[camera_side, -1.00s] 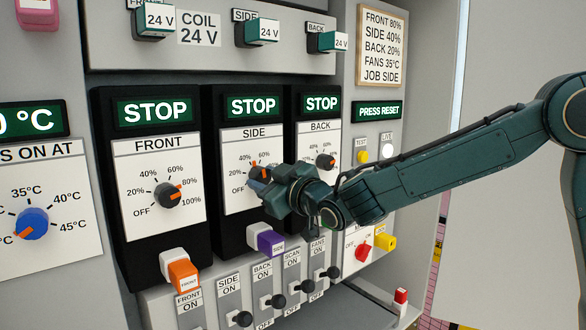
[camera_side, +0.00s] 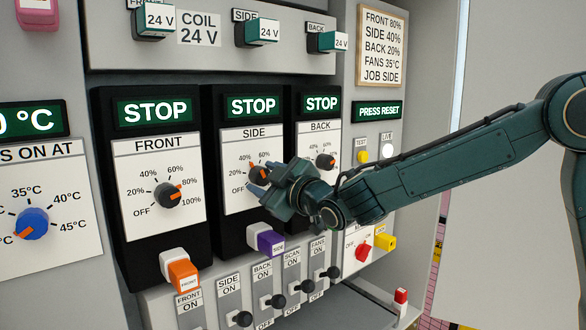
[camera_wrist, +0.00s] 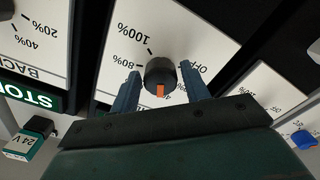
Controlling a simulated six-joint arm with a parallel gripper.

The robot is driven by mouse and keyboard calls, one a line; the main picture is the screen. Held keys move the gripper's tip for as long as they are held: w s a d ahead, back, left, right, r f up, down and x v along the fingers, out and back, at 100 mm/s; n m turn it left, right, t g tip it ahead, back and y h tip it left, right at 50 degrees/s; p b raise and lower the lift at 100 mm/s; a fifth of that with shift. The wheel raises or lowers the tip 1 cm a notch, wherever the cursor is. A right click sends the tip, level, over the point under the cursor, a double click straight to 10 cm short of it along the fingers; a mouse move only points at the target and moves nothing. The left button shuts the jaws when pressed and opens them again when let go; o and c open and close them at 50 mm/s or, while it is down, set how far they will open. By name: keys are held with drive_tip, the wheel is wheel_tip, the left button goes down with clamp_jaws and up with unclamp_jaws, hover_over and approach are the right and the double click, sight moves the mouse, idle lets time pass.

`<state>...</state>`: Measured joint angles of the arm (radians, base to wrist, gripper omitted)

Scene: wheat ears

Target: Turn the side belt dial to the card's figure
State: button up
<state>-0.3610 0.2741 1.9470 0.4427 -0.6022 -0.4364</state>
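The side belt dial (camera_side: 257,174) is a dark round knob with an orange pointer on the white SIDE panel, below a STOP display. In the wrist view the dial (camera_wrist: 160,74) appears upside down, its pointer towards the partly hidden 40% mark. My gripper (camera_wrist: 160,69) is open, one finger on each side of the dial, with gaps visible. In the side view my gripper (camera_side: 263,177) is at the dial and covers the lower right of its scale. The card (camera_side: 383,45) reads FRONT 80%, SIDE 40%, BACK 20%, FANS 35°C, JOB SIDE.
The front dial (camera_side: 167,195) is to the left and the back dial (camera_side: 325,162) to the right, close to my gripper. A purple SIDE block (camera_side: 271,243) juts out below. Several black toggle switches line the lower panel. A PRESS RESET display (camera_side: 379,111) is at right.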

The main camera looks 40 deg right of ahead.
drive_tip(key=shift+o, duration=0.7)
drive_tip(key=s, duration=1.3)
drive_tip(key=shift+s, duration=0.4)
drive_tip(key=s+d+f+m+g+h, duration=0.2)
drive_tip(key=s+d+f+m+g, duration=0.35)
drive_tip(key=s+d, duration=0.35)
drive_tip(key=s+d+f+m+g+y, duration=0.1)
drive_tip(key=s+f+g, duration=0.1)
drive_tip(key=s, duration=0.6)
drive_tip(key=s+d+f+m+g+y, duration=0.1)
drive_tip(key=s+f+g, duration=0.1)
drive_tip(key=s+g, duration=0.3)
drive_tip(key=s, duration=0.3)
drive_tip(key=shift+s+d+f, duration=0.15)
drive_tip(key=shift+s+f, duration=0.05)
drive_tip(key=shift+s, duration=0.2)
drive_tip(key=shift+m, duration=0.25)
